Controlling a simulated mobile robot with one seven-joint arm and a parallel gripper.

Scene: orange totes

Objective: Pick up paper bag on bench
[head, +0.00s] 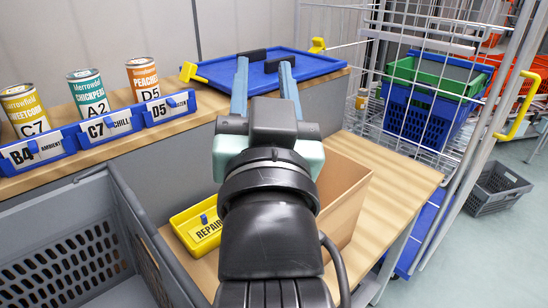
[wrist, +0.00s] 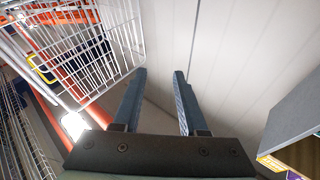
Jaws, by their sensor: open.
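My gripper (head: 265,75) is raised over the bench in the head view, its two blue-grey fingers apart with nothing between them. In the wrist view my gripper (wrist: 159,75) is also open and empty, facing a pale wall. A tan, open-topped paper bag (head: 342,200) stands on the wooden bench (head: 398,180), below and right of my gripper in the picture. My wrist and arm hide much of its left side. The gripper is apart from it. The bag does not show in the wrist view.
A yellow REPAIR bin (head: 200,232) sits left of the bag. Several labelled blue bins (head: 108,128) and cans (head: 88,95) line the shelf behind. A blue tray (head: 215,72) lies on the shelf. A grey crate (head: 60,255) is front left. A wire cage (head: 372,75) with totes stands right.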

